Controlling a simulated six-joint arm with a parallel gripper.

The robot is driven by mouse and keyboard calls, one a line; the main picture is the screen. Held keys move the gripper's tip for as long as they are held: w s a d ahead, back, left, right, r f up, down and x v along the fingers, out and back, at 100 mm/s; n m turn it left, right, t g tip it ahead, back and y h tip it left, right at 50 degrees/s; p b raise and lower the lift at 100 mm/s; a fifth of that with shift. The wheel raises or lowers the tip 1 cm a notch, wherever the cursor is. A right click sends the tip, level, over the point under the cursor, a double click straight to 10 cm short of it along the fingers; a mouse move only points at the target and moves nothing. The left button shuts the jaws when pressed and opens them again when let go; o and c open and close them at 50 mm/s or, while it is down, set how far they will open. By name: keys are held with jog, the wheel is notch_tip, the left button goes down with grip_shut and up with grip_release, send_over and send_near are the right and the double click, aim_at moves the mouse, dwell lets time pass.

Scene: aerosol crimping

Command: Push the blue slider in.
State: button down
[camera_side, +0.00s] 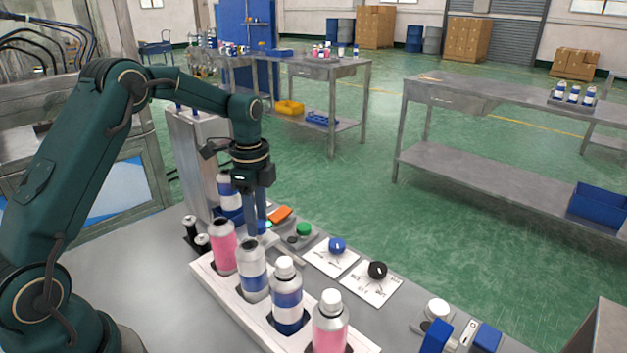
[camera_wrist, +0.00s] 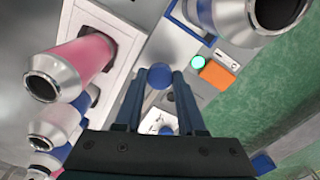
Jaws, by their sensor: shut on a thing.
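My gripper (camera_side: 257,228) points straight down behind the row of cans in the side view. In the wrist view, its two fingers (camera_wrist: 159,80) stand either side of a round blue knob (camera_wrist: 159,75), which looks like the blue slider, and are shut on it. In the side view the fingers mostly hide the knob, and I cannot tell how far in the slider sits. A blue-edged holder (camera_wrist: 183,24) with a large can (camera_wrist: 228,12) lies just beyond the fingertips in the wrist view.
A white rack (camera_side: 232,302) with pink and blue-banded cans stands in front of my gripper. An orange block (camera_side: 279,213), a green button (camera_side: 303,229), a blue knob (camera_side: 337,244) and a black knob (camera_side: 377,270) lie to the right. Space above the bench is clear there.

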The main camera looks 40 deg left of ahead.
jog(key=shift+a, duration=0.55)
jog(key=c, duration=0.5)
grip_release()
jog(key=shift+r, duration=2.6)
